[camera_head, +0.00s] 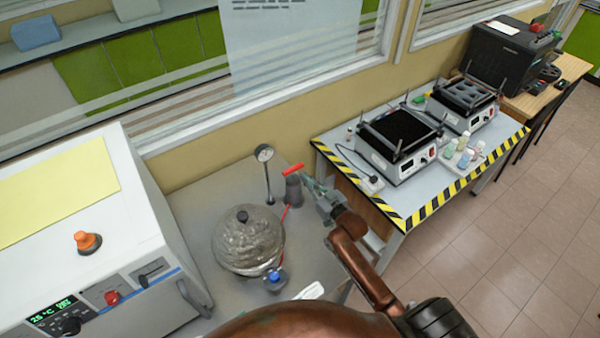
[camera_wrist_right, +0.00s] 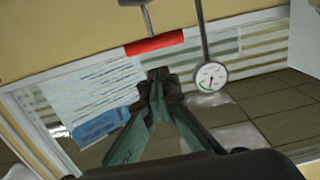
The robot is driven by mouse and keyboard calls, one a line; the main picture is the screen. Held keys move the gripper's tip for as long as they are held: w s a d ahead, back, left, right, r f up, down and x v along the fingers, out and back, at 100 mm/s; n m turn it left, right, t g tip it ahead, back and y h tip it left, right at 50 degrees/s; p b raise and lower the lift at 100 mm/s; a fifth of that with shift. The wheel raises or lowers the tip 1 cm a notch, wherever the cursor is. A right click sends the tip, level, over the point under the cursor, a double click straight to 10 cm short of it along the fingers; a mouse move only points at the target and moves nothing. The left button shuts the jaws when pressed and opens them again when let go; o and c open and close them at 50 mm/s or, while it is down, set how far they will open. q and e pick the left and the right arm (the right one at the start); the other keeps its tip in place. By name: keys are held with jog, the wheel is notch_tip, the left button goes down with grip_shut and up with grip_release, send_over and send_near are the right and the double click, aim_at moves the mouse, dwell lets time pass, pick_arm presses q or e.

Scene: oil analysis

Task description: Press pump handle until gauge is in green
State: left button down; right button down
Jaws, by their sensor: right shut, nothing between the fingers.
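The pump handle (camera_head: 293,169) is a short red bar on top of a dark grey pump cylinder (camera_head: 292,192), and it also shows in the right wrist view (camera_wrist_right: 154,43). The gauge (camera_head: 264,153) is a round white dial on a thin stem left of the pump. In the right wrist view the gauge (camera_wrist_right: 210,76) shows some green on its face, but the needle is too small to read surely. My right gripper (camera_head: 306,181) is shut and empty, close to the right of the handle; its fingertips (camera_wrist_right: 157,75) appear apart from the red bar. My left gripper is out of view.
A white instrument (camera_head: 90,225) fills the left side. A table with striped edges (camera_head: 440,203) holds two hotplate-like devices (camera_head: 398,140) to the right.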

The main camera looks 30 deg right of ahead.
jog(key=shift+s+d+r, duration=0.15)
jog(key=shift+s+d, duration=0.05)
jog(key=shift+s, duration=0.95)
jog(key=shift+s+d+r, duration=0.1)
jog(key=shift+s+d, duration=0.1)
jog(key=shift+s, duration=0.9)
jog(key=s+f+g+h, duration=0.1)
jog(key=s+f+g, duration=0.35)
jog(key=s, duration=0.65)
jog(key=s+f+m+g+h, duration=0.1)
jog(key=s+f+g, duration=0.35)
jog(key=s, duration=0.65)
jog(key=s+f+g+h, duration=0.1)
jog(key=s+f+g, duration=0.4)
jog(key=s, duration=0.6)
notch_tip(320, 180, down, 37)
jog(key=s+a+g+b, duration=0.1)
jog(key=s+a+b, duration=0.15)
jog(key=b, duration=0.25)
jog(key=s+f+g+b, duration=0.1)
jog(key=s+f+b, duration=0.2)
jog(key=s+f, duration=1.6)
jog(key=shift+d+f+n+b, duration=0.35)
jog(key=shift+d+f+n, duration=0.05)
jog(key=shift+d+f, duration=0.05)
